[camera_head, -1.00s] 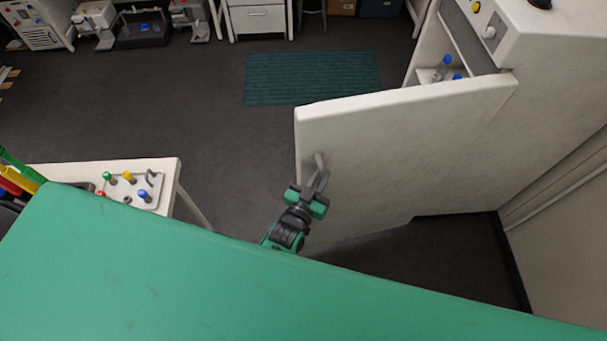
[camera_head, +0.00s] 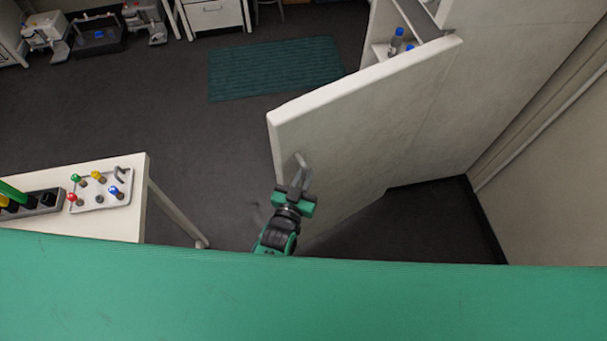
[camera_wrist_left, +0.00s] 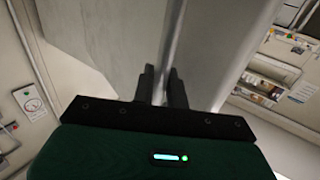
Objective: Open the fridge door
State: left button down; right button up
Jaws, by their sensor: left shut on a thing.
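The white fridge door (camera_head: 362,130) stands swung out from the fridge body (camera_head: 530,60) in the head view, with a gap behind its top edge. A handle (camera_head: 301,166) is near the door's free edge. My left gripper (camera_head: 297,186) is at this handle and shut on it. In the left wrist view, the two dark fingers of my left gripper (camera_wrist_left: 162,84) close around the pale handle bar (camera_wrist_left: 172,55). The door's face (camera_wrist_left: 120,35) fills the area behind them. My right gripper is in neither view.
Blue-capped bottles (camera_head: 396,40) stand on a shelf inside the fridge. A green mat (camera_head: 275,66) lies on the dark floor, which is clear between table and door.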

pick_arm(q)
jog(key=c, duration=1.5)
grip_release()
jog(key=shift+d, duration=0.1)
jog(key=shift+s+a, duration=0.2)
jog(key=shift+s, duration=0.15)
jog(key=shift+b+v, duration=2.2)
jog(key=shift+v, duration=4.3)
jog(key=shift+d+r, duration=0.1)
